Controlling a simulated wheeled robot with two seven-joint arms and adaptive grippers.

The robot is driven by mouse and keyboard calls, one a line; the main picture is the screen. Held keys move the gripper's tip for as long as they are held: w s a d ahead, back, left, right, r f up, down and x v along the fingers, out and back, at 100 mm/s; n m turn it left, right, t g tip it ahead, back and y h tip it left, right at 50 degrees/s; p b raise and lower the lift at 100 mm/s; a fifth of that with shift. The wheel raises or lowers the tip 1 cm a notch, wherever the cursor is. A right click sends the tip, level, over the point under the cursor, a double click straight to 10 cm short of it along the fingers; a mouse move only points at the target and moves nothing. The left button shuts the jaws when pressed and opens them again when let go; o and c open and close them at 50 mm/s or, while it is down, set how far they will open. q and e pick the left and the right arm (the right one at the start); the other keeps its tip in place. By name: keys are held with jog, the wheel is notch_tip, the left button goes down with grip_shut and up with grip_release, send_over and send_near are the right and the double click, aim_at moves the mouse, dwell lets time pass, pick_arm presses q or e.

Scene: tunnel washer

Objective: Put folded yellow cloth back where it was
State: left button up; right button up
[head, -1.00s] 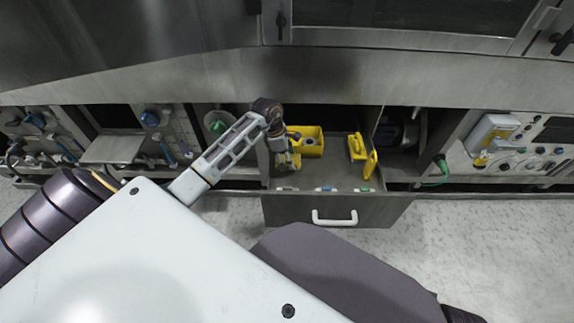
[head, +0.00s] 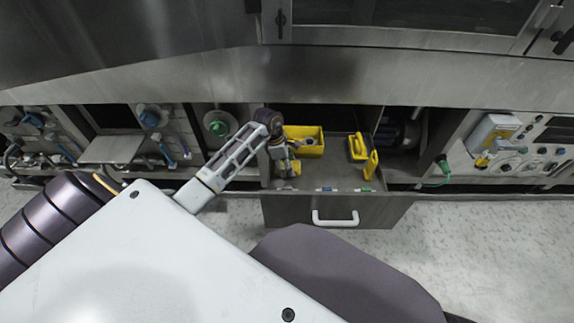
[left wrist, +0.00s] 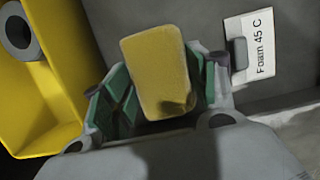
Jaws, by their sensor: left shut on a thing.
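The folded yellow cloth (left wrist: 157,70) is a small yellow block between the green finger pads of my left gripper (left wrist: 155,95) in the left wrist view. The gripper is shut on it. In the head view my left gripper (head: 287,169) points down into the left part of the open drawer (head: 295,212), near its front. The cloth shows there as a small yellow patch (head: 296,167). Whether the cloth touches the drawer floor cannot be told. My right gripper is not in view.
A yellow bin (head: 316,142) stands behind the gripper; it also shows in the left wrist view (left wrist: 60,85). Yellow handled items (head: 362,152) lie at the drawer's right. A label reading "Foam 45 C" (left wrist: 257,45) is close beside the cloth. The drawer's middle floor is clear.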

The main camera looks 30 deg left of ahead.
pick_arm(q)
jog(key=o, duration=1)
jog(key=shift+f, duration=0.1)
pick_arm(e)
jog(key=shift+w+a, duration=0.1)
pick_arm(q)
jog(key=shift+r, duration=0.2)
jog(key=shift+a+r, duration=0.2)
jog(key=shift+r, duration=0.35)
jog(key=p+v, duration=0.1)
jog(key=v, duration=0.3)
jog(key=shift+r+p, duration=0.1)
jog(key=shift+p, duration=0.25)
jog(key=p+v, duration=0.1)
jog(key=v, duration=0.5)
jog(key=shift+s+r, duration=0.15)
jog(key=shift+r, duration=0.15)
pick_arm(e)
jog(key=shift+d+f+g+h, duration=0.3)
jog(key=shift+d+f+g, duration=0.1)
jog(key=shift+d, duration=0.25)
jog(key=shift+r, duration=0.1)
